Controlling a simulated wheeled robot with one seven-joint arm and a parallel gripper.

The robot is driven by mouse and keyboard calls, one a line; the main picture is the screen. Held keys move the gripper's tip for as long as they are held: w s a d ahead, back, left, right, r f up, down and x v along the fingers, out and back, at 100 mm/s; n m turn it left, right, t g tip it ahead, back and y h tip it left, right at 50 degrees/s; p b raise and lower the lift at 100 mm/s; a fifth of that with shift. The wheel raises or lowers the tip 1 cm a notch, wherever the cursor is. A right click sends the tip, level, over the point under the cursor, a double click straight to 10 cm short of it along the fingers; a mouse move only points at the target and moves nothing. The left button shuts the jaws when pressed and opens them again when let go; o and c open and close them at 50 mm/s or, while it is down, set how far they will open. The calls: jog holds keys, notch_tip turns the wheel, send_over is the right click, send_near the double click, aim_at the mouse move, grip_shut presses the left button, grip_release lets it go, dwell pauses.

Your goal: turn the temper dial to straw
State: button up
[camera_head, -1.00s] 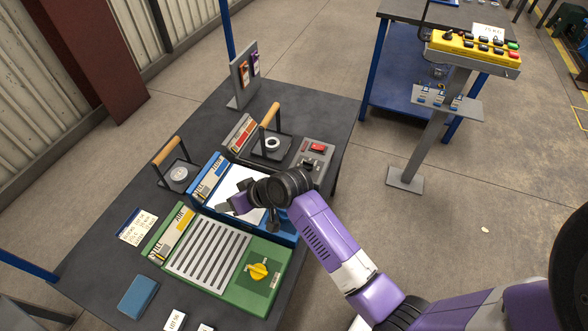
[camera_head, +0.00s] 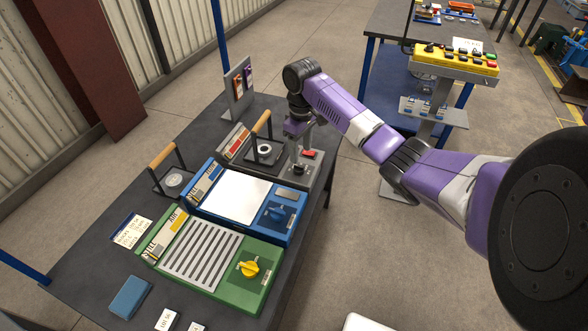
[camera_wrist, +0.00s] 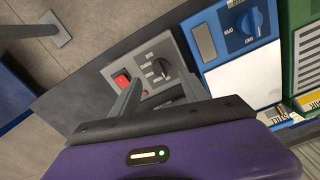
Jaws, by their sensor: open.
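The grey control box (camera_head: 318,160) stands at the right edge of the dark table. It carries a dark dial (camera_wrist: 159,69) with small labels beside it, too small to read, and a red switch (camera_wrist: 121,80). I cannot tell for certain which dial is the temper dial. My gripper (camera_wrist: 160,87) is open and empty, pointing down over the grey box, with the dial between and just beyond its fingers in the wrist view. Contact is not visible.
A blue unit with a blue dial (camera_head: 279,212) and a green unit with a yellow knob (camera_head: 249,268) sit beside the box. A wooden-handled tray (camera_head: 264,152) is close left of my gripper. A yellow button panel (camera_head: 455,61) stands to the right.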

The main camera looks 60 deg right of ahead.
aim_at(300, 166)
notch_tip(300, 166, down, 8)
jog(key=shift+r, duration=0.25)
jog(key=shift+c, duration=0.3)
grip_shut()
